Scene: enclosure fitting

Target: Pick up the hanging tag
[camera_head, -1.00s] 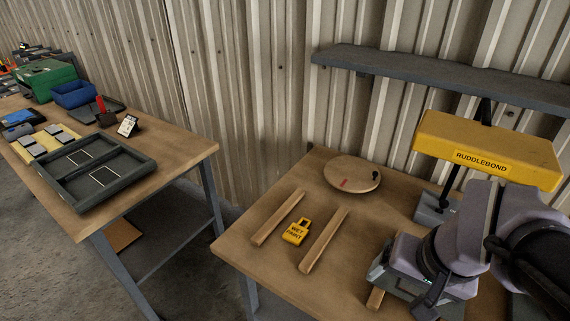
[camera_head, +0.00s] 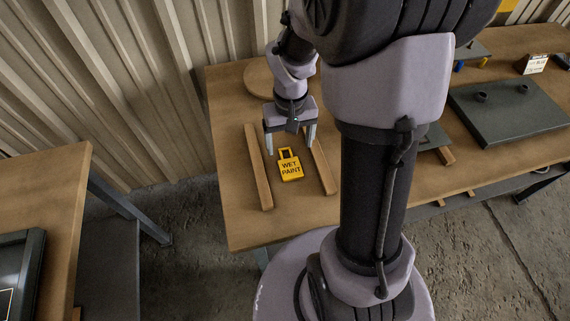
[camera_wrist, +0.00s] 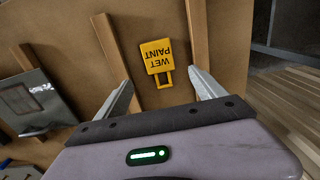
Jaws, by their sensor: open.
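The hanging tag (camera_head: 290,167) is yellow, reads "WET PAINT" in black and has a loop handle at its top. It lies on the wooden table (camera_head: 236,219) between two wooden strips. My gripper (camera_head: 289,146) is open and empty, pointing down just beyond the tag's handle end. In the wrist view the tag (camera_wrist: 157,59) appears upside down, with its handle towards my gripper (camera_wrist: 164,90), between the lines of the two spread fingers and apart from them.
A wooden strip (camera_head: 258,168) lies left of the tag and another (camera_head: 322,162) lies right of it. A round wooden disc (camera_head: 256,80) lies behind, partly hidden by my arm. A dark plate with pegs (camera_head: 507,110) stands at the right. Another table (camera_head: 55,200) stands at the left.

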